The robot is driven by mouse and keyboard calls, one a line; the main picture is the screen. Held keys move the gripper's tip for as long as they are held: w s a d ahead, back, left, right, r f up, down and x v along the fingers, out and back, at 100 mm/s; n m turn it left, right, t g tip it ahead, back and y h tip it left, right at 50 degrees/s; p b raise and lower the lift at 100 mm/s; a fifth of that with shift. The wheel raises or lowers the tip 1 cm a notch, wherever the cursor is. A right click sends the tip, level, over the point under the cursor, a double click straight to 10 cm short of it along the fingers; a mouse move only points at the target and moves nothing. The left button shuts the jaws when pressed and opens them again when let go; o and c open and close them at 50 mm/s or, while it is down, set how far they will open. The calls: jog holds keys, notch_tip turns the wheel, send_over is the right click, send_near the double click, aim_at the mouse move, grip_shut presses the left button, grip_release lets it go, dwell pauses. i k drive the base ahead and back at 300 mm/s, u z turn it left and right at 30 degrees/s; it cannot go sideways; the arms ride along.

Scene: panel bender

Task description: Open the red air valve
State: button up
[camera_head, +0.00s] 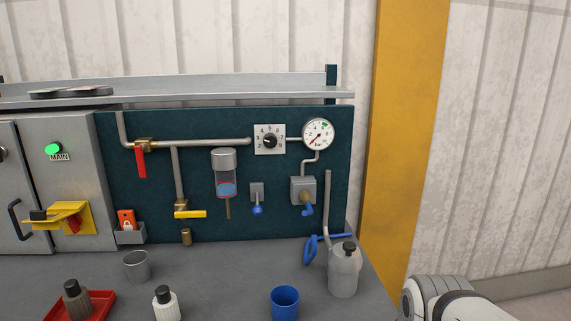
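The red air valve lever (141,162) hangs down from a brass valve body on the grey pipe, at the upper left of the dark teal panel (230,120). The lever points straight down, across the run of the horizontal pipe. The pressure gauge (318,135) at the upper right has a red needle at the low left of its dial. A white and dark grey arm link of mine shows at the bottom right. My gripper is not visible.
A yellow-handled valve (190,213) sits lower on a branch pipe. On the bench (225,285) stand a grey cup (137,266), a white bottle (166,304), a red tray (97,308), a blue cup (285,302) and a grey canister (344,272). A shelf (220,91) juts out above the panel.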

aim_at(138, 149)
jog(key=u, duration=1.2)
jog(key=k, duration=0.5)
jog(key=u, duration=1.05)
jog(key=i, duration=1.15)
jog(key=z, duration=1.85)
